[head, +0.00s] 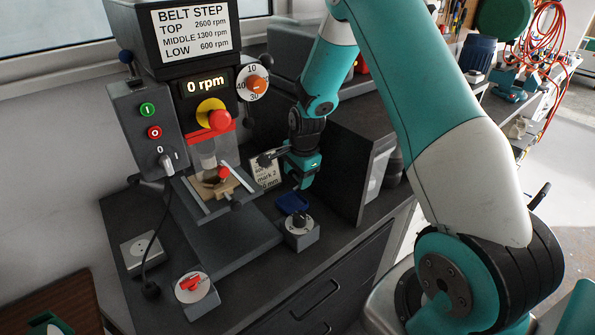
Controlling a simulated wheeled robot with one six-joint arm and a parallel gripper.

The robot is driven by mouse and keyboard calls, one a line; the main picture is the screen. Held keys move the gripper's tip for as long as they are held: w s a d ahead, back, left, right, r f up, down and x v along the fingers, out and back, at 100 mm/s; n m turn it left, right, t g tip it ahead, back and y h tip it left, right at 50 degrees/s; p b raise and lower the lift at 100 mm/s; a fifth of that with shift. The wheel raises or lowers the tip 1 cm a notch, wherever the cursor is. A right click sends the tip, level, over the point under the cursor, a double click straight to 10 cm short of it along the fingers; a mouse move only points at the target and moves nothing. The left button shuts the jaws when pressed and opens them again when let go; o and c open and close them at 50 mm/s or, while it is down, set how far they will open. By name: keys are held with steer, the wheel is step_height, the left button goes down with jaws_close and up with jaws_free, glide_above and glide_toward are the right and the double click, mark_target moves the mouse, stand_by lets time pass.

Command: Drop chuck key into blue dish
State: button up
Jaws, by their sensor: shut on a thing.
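My gripper (285,154) is in front of the drill press, above the bench and pointing left. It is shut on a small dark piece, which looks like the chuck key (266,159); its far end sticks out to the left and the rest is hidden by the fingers. The blue dish (293,203) lies on the dark bench top, below my gripper and a little to the front. The held key is above the bench, up and to the left of the dish, apart from it.
The drill press (205,120) with its vice and red knob (223,172) stands left of my gripper. A block with a dark knob (299,223) stands just in front of the dish. A red-switch block (193,287) is front left. A dark cabinet (352,165) stands right. A small card (265,176) is behind the dish.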

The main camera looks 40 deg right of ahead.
steer(key=shift+f, duration=0.8)
steer(key=o, duration=1.3)
steer(key=r+b, duration=0.1)
steer(key=r, duration=0.3)
steer(key=s+r+b, duration=0.1)
steer(key=r, duration=0.3)
steer(key=s+r+b, duration=0.1)
steer(key=r, duration=0.3)
steer(key=shift+s, duration=0.1)
steer(key=shift+f, duration=0.1)
